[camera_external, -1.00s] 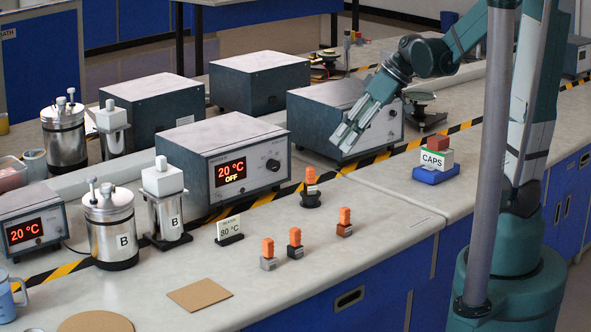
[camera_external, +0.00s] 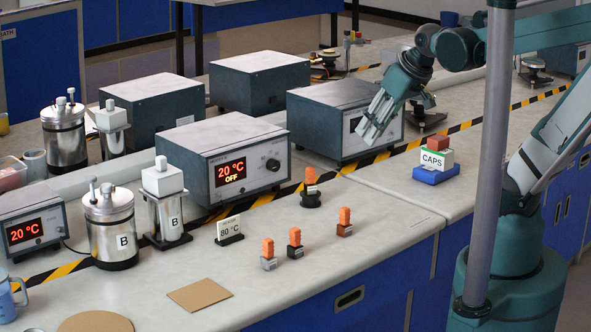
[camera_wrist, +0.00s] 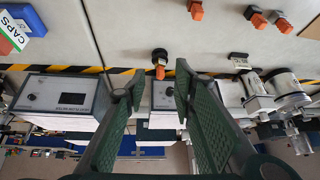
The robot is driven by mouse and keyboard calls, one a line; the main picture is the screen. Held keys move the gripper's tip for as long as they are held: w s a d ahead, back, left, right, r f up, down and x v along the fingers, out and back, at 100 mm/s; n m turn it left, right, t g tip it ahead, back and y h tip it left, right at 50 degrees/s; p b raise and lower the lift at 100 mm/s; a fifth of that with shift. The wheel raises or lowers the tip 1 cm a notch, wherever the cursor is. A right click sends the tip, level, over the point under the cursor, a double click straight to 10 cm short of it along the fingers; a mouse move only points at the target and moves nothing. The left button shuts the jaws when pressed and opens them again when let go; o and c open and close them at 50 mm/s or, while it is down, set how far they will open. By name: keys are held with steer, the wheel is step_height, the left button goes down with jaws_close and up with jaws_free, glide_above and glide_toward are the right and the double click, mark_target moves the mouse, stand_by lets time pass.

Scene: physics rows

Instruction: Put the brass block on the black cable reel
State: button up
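Several small orange-handled blocks stand on the bench: one with a grey base (camera_external: 268,263), one with a dark base (camera_external: 295,249), and one with a brownish base (camera_external: 344,230). I cannot tell for sure which is brass. The black reel (camera_external: 311,200) stands behind them with another orange-handled block (camera_external: 311,180) on it; the reel also shows in the wrist view (camera_wrist: 159,54). My gripper (camera_external: 370,133) is in the air, right of and above the reel, pointing down and left. In the wrist view, its fingers (camera_wrist: 157,82) are apart with nothing held between them.
Heater boxes (camera_external: 236,165) and steel vessels (camera_external: 110,228) line the back and left. An 80 °C sign (camera_external: 229,231) stands left. The front right bench is clear.

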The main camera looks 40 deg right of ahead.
steer(key=shift+s+d+r+m+t+h, duration=0.15)
steer(key=shift+s+r+m+t+h, duration=0.1)
steer(key=shift+s+r, duration=0.25)
steer(key=shift+s+d+r+m+t+h, duration=0.15)
steer(key=shift+s+r+m+t+h, duration=0.1)
steer(key=shift+s, duration=0.45)
stand_by(0.6)
